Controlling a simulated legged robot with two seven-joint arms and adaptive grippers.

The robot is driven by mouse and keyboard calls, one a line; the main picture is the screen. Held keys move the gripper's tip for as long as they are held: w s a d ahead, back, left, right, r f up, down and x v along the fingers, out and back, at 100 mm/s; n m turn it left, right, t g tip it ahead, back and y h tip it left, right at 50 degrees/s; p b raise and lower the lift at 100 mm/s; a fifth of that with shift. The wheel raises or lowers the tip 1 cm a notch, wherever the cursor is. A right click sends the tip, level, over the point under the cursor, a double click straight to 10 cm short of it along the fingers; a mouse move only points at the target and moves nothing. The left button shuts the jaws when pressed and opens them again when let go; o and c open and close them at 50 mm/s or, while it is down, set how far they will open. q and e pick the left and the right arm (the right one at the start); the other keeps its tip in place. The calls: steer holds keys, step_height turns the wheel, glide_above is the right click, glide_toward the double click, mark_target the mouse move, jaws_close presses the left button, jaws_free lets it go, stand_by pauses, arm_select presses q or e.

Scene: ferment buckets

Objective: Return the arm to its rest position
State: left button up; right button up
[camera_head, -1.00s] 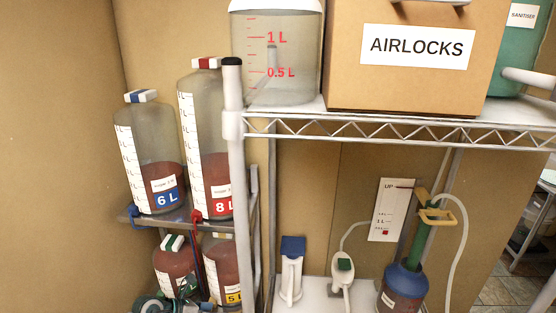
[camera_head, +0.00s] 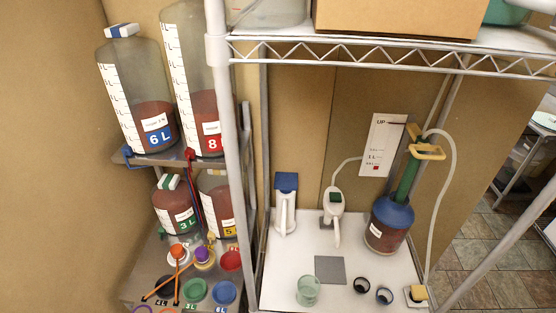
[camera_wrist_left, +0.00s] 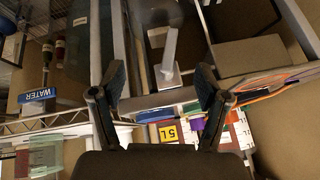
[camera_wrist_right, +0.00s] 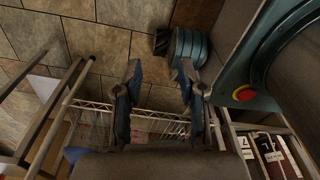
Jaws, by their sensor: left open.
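Neither gripper shows in the head view. In the left wrist view my left gripper (camera_wrist_left: 160,78) has its two fingers spread apart with nothing between them. Shelving and a yellow 5 L label (camera_wrist_left: 168,132) lie beyond it, clear of the fingers. In the right wrist view my right gripper (camera_wrist_right: 161,68) also has its fingers apart and empty, above a tiled floor (camera_wrist_right: 100,45) and a wire rack (camera_wrist_right: 150,118). Neither gripper touches anything that I can see.
Bucket-like vessels labelled 6 L (camera_head: 155,125) and 8 L (camera_head: 207,130) stand on the left shelf. Below are smaller vessels and coloured rings, including a green one (camera_head: 194,291). A blue-topped pump vessel (camera_head: 388,225), grey square (camera_head: 330,269) and glass cup (camera_head: 307,291) stand on the white bench (camera_head: 285,258).

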arm_select(q)
steer(key=s+d+f+n+g, duration=0.1)
steer(key=s+d+g, duration=0.1)
steer(key=s, duration=0.4)
steer(key=s+f+g+h+b, duration=0.1)
steer(key=s+f, duration=0.2)
steer(key=f, duration=1.3)
steer(key=s+f+g, duration=0.1)
steer(key=s+f, duration=0.2)
steer(key=f, duration=1.4)
steer(key=s+a+f+g+b, duration=0.1)
steer(key=s+a+f, duration=0.2)
steer(key=s+f, duration=0.9)
steer(key=s, duration=0.2)
steer(key=shift+s+a, duration=0.4)
arm_select(e)
steer(key=shift+d+f, duration=0.35)
steer(key=shift+f, duration=0.2)
steer(key=shift+d+f, duration=0.35)
steer(key=shift+f, duration=0.2)
arm_select(q)
steer(key=shift+d, duration=0.1)
arm_select(e)
steer(key=shift+a, duration=0.15)
